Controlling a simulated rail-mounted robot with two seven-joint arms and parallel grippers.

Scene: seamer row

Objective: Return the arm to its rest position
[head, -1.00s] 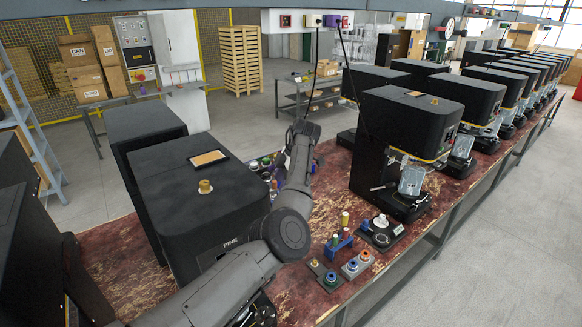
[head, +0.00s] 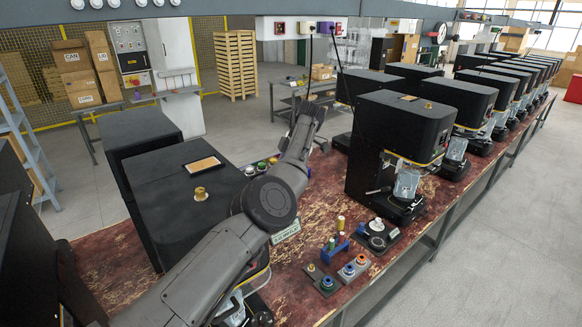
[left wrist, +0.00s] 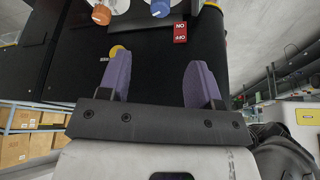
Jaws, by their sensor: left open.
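My left arm (head: 268,203) comes in from the lower left of the head view, bends at a large round joint over the near bench and reaches up and away. Its far end stands above the bench, beside the second black seamer (head: 400,125); the fingers cannot be made out there. In the left wrist view my left gripper (left wrist: 152,75) is open, its two purple fingers apart with nothing between them. Beyond them is a dark panel (left wrist: 150,70) with a red ON/OFF label (left wrist: 180,32). My right gripper is in neither view.
A near black seamer (head: 160,170) stands under and left of the arm. Several small coloured parts and a blue stand (head: 335,247) sit on the worn red bench (head: 300,290). More seamers run to the far right. The floor (head: 520,230) to the right is clear.

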